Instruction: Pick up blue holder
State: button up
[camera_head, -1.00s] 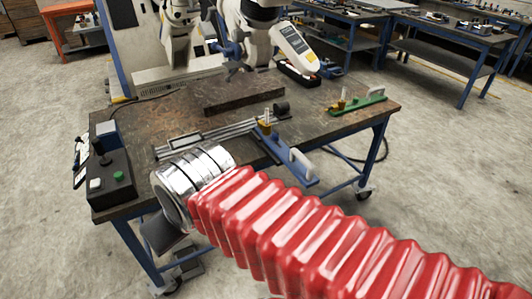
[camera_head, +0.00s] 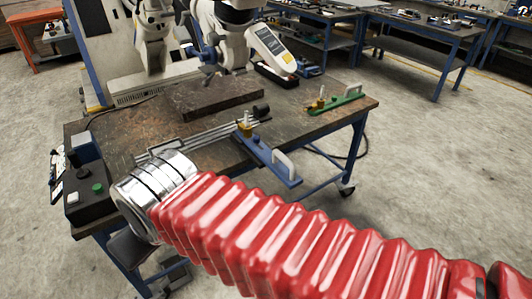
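The blue holder (camera_head: 264,153) lies flat at the near right edge of the worn brown work table (camera_head: 130,125). It is a long blue bar with a white handle at its near right end and a yellow piece at its far end. My red ribbed arm with a silver ringed end crosses the foreground. The silver end is to the left of the blue holder, over the table's near edge. My fingers cannot be made out. A dark shape below the silver end is unclear.
A similar green holder (camera_head: 334,104) lies at the table's right end. A metal rail (camera_head: 200,137) and a dark slab (camera_head: 213,95) lie farther left. A control box (camera_head: 90,190) with a green button is at the left corner. A white microscope-like machine (camera_head: 225,40) stands behind.

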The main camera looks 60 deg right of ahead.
aim_at(277, 162)
jog(key=z, duration=0.05)
jog(key=i, duration=0.95)
jog(key=u, duration=0.1)
